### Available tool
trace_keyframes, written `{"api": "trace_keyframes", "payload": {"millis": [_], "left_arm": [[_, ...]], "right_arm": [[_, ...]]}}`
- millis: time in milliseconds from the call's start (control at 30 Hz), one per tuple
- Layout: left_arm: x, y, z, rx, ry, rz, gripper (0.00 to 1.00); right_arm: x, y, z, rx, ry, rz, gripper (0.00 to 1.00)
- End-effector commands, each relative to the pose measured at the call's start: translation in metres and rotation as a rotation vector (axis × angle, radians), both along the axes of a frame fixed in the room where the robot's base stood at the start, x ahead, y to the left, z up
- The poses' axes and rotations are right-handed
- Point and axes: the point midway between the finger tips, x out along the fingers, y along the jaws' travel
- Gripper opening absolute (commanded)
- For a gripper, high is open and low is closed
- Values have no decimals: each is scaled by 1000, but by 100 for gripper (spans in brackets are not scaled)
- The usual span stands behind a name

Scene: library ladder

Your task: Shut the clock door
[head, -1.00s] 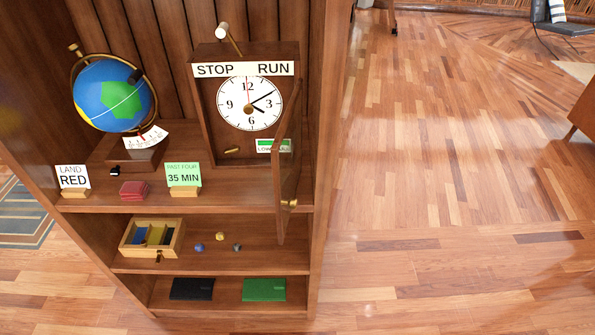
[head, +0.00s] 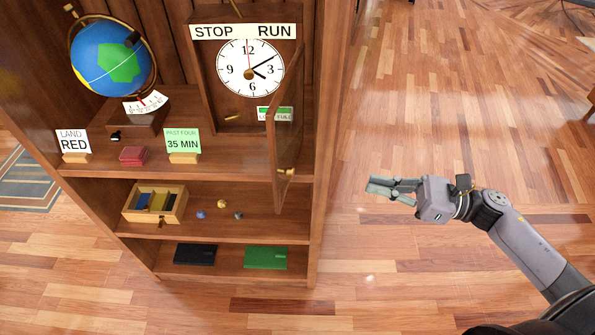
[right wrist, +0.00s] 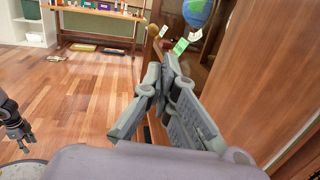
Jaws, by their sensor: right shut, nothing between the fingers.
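The clock (head: 250,68) stands on the upper shelf with a white dial and a STOP / RUN strip on top. Its wooden-framed glass door (head: 270,150) is open, swung out from the right side toward me. A brass knob (head: 286,171) sits low on the door. My right gripper (head: 368,187) is shut and empty, out over the floor to the right of the door and apart from it. Its fingers also show in the right wrist view (right wrist: 160,85), pointing toward the shelf. A dark gripper, seemingly my left one (right wrist: 22,140), shows at the left edge there.
The globe (head: 112,62), a LAND RED card (head: 73,142), a red block (head: 133,154) and a 35 MIN card (head: 183,141) share the upper shelf. Below are an open box (head: 155,203) and small pieces.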

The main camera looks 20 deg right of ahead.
Motion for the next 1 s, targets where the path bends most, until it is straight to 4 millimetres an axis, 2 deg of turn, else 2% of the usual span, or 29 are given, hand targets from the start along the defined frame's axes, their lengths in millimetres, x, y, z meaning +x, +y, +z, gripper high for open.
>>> {"api": "trace_keyframes", "payload": {"millis": [67,233,500,700,1000], "left_arm": [[0,0,2,0,0,0,40],[0,1,12,1,0,0,40],[1,1,37,1,-1,-1,40],[1,1,53,1,-2,-1,40],[2,1,61,1,-2,-2,40]], "right_arm": [[-2,6,5,-18,-29,22,0],[7,26,10,-17,-34,24,0],[33,79,16,-12,-32,20,0],[48,110,17,-13,-28,19,0],[57,128,13,-16,-27,18,0]]}}
